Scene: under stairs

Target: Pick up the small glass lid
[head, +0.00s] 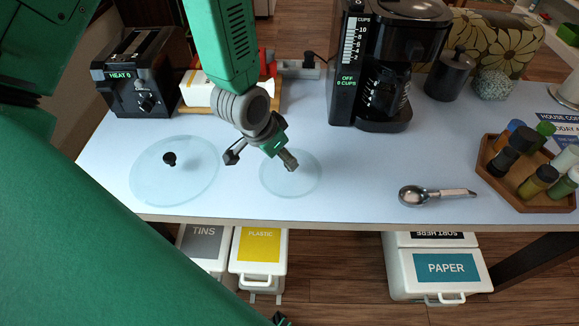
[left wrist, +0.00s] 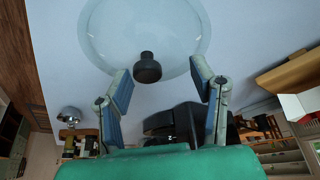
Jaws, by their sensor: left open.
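The small glass lid (head: 305,179) lies flat on the pale blue table, a clear round disc right of a larger glass lid (head: 195,185) with a black knob. My left gripper (head: 261,159) is over the small lid's left part, fingers spread, and its knob is hidden there in the head view. In the left wrist view, a glass lid (left wrist: 105,32) with a black knob (left wrist: 147,68) shows; the knob appears between the open fingers of my left gripper (left wrist: 157,77), with space on both sides. I cannot tell how far above it they are. My right gripper is not seen.
A black toaster (head: 140,75) and a coffee maker (head: 385,60) stand at the back. A metal scoop (head: 420,195) and a wooden tray (head: 545,204) with several jars are at right. Bins (head: 260,250) stand below the table's front edge. The table between small lid and scoop is clear.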

